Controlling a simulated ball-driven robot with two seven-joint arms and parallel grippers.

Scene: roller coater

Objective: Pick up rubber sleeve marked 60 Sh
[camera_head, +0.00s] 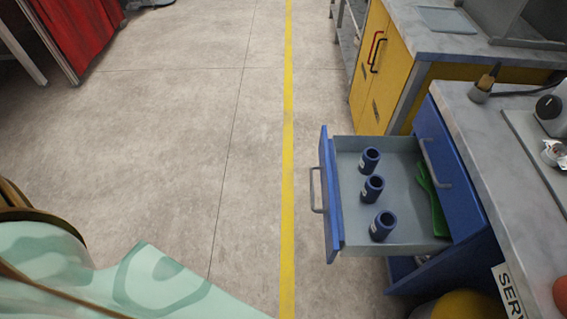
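Three dark blue hollow sleeves stand upright in a row in an open drawer: a far one (369,160), a middle one (372,188) and a near one (382,226). Each has a pale label patch, too small to read, so I cannot tell which is marked 60 Sh. The drawer (408,158) is grey inside with a blue front (331,200) and a bar handle, and it is pulled out to the left from a blue cabinet. Neither of my grippers shows in the view.
A green object (437,205) lies at the drawer's right side. A grey-topped counter (490,150) stands above the cabinet, with a brush (485,86) on it. A yellow cabinet (379,70) is behind. The floor left of the drawer is clear. Patterned pale green fabric (150,280) is lower left.

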